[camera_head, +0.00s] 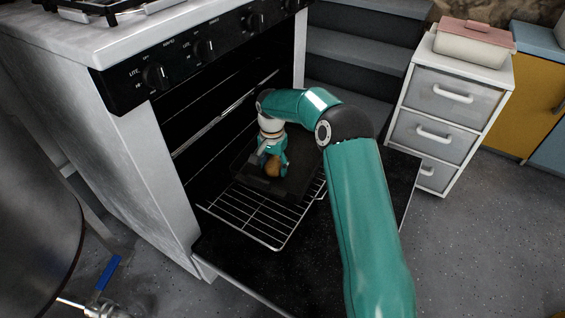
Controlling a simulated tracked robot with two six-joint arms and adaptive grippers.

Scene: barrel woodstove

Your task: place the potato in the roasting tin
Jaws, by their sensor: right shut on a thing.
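The potato (273,167) is brown and sits between the fingers of my right gripper (270,163). The gripper is shut on it and points down over the dark roasting tin (262,184). The potato appears low, over or inside the tin; I cannot tell whether it touches the tin's floor. The tin rests on a pulled-out wire rack (248,217) in the oven opening. My teal right arm comes in from the bottom right and covers part of the rack's right side. My left gripper is not in view.
The white stove (150,130) stands at left with its oven door (300,262) folded down under the rack. A white drawer unit (450,100) with a lidded dish (473,45) stands at right. A large metal barrel (35,220) is at the lower left. Grey floor is free at right.

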